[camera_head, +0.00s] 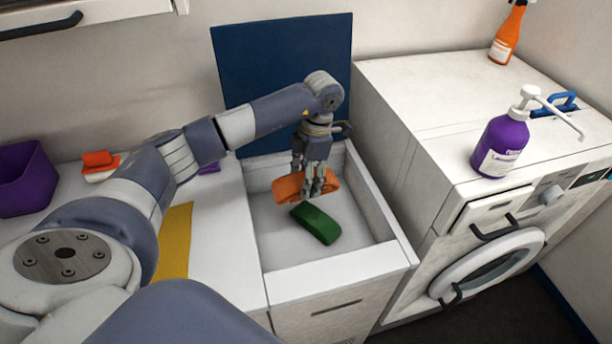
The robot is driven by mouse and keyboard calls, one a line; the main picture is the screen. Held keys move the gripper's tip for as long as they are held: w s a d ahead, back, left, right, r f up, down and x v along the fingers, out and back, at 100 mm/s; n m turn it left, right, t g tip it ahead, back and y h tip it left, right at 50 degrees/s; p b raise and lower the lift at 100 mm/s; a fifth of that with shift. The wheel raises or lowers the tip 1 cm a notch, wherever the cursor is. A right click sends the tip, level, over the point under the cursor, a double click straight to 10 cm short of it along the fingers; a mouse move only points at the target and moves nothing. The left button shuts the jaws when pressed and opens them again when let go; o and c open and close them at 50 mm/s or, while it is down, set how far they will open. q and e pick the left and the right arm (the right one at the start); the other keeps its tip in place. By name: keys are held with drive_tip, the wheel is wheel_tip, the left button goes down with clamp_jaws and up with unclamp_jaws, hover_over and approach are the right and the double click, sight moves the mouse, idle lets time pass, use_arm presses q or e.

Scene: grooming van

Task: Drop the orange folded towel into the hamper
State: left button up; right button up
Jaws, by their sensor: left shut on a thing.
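My left gripper (314,188) reaches in from the left and points down over the open white hamper (340,279). It is shut on the orange folded towel (289,188), whose ends show on both sides of the fingers. A green folded thing (317,224) lies on the hamper floor just below the towel. I cannot tell whether the towel touches it. My right gripper is not in view.
A blue panel (282,75) stands behind the hamper. To the right is a white washing machine (428,150) with a purple pump bottle (503,142) and an orange spray bottle (508,35). A purple bin (24,178) stands on the left counter (226,225).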

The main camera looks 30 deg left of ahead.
use_arm(q)
wheel_tip(320, 180, down, 5)
drive_tip(key=b, duration=0.2)
drive_tip(key=shift+r+b, duration=0.2)
drive_tip(key=shift+b, duration=0.15)
drive_tip(key=shift+f+b, duration=0.3)
drive_tip(key=shift+f, duration=0.3)
drive_tip(key=o, duration=1.1)
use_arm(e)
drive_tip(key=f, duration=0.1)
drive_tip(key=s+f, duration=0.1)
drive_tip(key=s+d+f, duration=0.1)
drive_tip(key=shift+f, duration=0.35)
use_arm(q)
drive_tip(key=r, duration=0.4)
drive_tip(key=w+r, duration=0.1)
drive_tip(key=r, duration=0.3)
drive_tip(key=d+r, duration=0.1)
drive_tip(key=r, duration=0.3)
drive_tip(key=shift+w+d, duration=0.1)
drive_tip(key=shift+w, duration=0.15)
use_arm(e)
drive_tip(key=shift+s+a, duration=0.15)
